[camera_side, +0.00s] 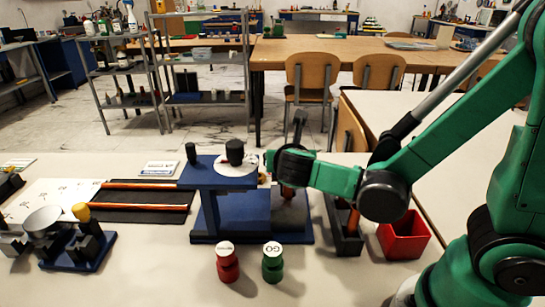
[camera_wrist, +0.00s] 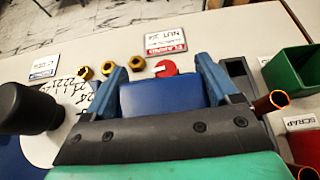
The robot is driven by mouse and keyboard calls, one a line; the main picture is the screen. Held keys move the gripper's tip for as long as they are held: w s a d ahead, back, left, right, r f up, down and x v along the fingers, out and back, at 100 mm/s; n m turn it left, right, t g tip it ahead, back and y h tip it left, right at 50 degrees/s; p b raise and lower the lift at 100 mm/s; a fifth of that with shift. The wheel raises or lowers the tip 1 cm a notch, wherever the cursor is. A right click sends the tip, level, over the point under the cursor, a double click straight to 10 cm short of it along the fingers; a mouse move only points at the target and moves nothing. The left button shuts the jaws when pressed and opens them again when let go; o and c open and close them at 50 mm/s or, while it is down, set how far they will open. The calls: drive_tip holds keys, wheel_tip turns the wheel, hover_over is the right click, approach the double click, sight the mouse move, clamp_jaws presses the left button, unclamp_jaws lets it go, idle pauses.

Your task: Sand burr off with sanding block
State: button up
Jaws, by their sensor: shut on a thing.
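My gripper (camera_side: 272,163) is beside the upper part of a blue rig (camera_side: 205,172), just right of its white disc (camera_side: 228,168). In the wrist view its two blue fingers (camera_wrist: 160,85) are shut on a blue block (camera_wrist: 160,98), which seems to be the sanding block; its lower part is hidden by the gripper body. The white marked disc (camera_wrist: 70,110) and a black knob (camera_wrist: 28,108) are at the left. A copper tube end (camera_wrist: 272,102) shows at the right. I cannot make out a burr, nor whether the block touches anything.
A red cylinder (camera_side: 227,266) and green GO cylinder (camera_side: 272,266) stand in front of the rig. Copper rods (camera_side: 145,186) lie on a black mat at left. A dark tray (camera_side: 345,235) and red bin (camera_side: 404,238) stand right. Several brass nuts (camera_wrist: 107,68) lie beyond the fingers.

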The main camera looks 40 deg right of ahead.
drive_tip(key=shift+f, duration=0.25)
drive_tip(key=shift+w+a, duration=0.65)
drive_tip(key=shift+a, duration=0.05)
drive_tip(key=shift+s+d+f, duration=0.1)
drive_tip(key=shift+s+d, duration=1.15)
drive_tip(key=shift+w+a, duration=1.25)
